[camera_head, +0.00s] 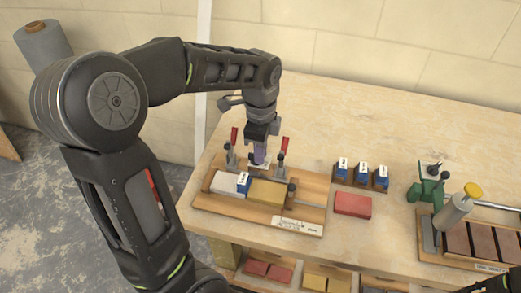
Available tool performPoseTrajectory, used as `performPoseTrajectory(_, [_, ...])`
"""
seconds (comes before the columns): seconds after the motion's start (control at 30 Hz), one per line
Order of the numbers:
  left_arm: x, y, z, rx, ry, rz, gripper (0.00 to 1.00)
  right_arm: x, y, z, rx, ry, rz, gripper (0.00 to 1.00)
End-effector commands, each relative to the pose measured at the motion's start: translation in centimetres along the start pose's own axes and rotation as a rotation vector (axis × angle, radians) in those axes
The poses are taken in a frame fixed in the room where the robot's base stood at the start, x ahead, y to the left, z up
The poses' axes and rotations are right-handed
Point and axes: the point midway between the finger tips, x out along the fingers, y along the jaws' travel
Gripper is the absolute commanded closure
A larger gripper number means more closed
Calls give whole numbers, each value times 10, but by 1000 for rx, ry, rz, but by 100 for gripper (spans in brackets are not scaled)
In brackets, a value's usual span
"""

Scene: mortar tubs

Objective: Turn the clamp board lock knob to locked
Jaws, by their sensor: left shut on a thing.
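The wooden clamp board (225,207) lies at the left part of the bench, with a white block, a blue-and-white piece and a tan block on it. Two toggle clamps with red handles stand at its back, a left one (232,153) and a right one (281,158). My left gripper (259,160) points down between them at the board's back edge. It is shut on the lock knob, which the jaws mostly hide; its turn position cannot be read. A dark part of my right arm or gripper (497,284) shows at the bottom right corner, cut off.
Several small blue-and-white pieces (362,174) stand on a holder right of the board, with a red block (352,205) in front. A green fixture (430,185), a yellow-capped bottle (456,209) and a tray of dark blocks (431,248) are further right. The back bench is clear.

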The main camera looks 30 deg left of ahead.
Motion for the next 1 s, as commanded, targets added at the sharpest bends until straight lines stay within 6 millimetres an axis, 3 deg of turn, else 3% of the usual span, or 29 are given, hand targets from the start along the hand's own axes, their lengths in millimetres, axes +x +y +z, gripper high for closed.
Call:
performPoseTrajectory(0.5, [-1,-1,0,27,1,-4,100,0,0,0,0,0,0,72])
performPoseTrajectory(0.53, [-1,-1,0,27,1,-4,89,0,0,0,0,0,0,72])
performPoseTrajectory(0.77, [-1,0,0,26,0,-2,70,0,0,0,0,0,0,72])
performPoseTrajectory(1.0, [0,0,0,25,0,-1,69,0,0,0,0,0,0,72])
